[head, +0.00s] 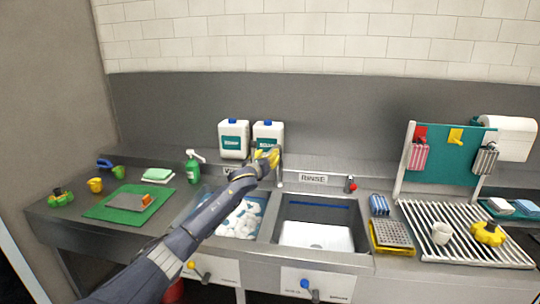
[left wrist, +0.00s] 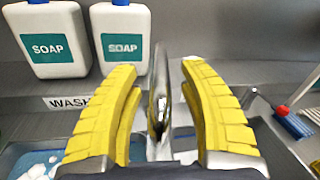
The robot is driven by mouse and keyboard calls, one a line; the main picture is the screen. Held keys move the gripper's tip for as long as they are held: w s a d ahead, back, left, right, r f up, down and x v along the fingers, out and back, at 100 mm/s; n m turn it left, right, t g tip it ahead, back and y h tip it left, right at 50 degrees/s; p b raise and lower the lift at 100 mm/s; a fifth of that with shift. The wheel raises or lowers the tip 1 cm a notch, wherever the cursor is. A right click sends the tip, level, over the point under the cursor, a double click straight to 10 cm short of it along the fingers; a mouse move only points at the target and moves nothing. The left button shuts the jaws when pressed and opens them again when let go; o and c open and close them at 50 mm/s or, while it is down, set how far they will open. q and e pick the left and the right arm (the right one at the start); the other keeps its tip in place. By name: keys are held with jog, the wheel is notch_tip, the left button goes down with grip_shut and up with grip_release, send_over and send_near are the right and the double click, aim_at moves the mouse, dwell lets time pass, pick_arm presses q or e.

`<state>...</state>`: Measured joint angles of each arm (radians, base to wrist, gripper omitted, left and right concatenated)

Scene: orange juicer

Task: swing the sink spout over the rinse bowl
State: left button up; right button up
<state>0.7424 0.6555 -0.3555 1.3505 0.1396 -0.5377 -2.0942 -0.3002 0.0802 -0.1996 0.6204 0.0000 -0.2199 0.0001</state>
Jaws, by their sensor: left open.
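The sink spout (head: 280,171) is a thin metal tube standing behind the two bowls, partly hidden by my left gripper in the head view. My left gripper (head: 268,157) is open at the spout, near its top. In the left wrist view, the metal spout (left wrist: 160,95) stands between the spread yellow fingers of my left gripper (left wrist: 158,67), with gaps showing on both sides. The rinse bowl (head: 318,236) is the right-hand bowl, with a pale bottom. The foamy wash bowl (head: 243,219) is left of it, partly hidden by my left arm. My right gripper is out of view.
Two soap jugs (head: 234,139) stand behind the wash side, close to my left gripper. A red-topped tap (head: 350,184) stands behind the rinse bowl's right side. A green spray bottle (head: 193,168) stands left.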

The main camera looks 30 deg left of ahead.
pick_arm(q)
jog(key=shift+w+a, duration=0.15)
jog(key=shift+w, duration=0.8)
jog(key=shift+c, duration=0.3)
grip_shut()
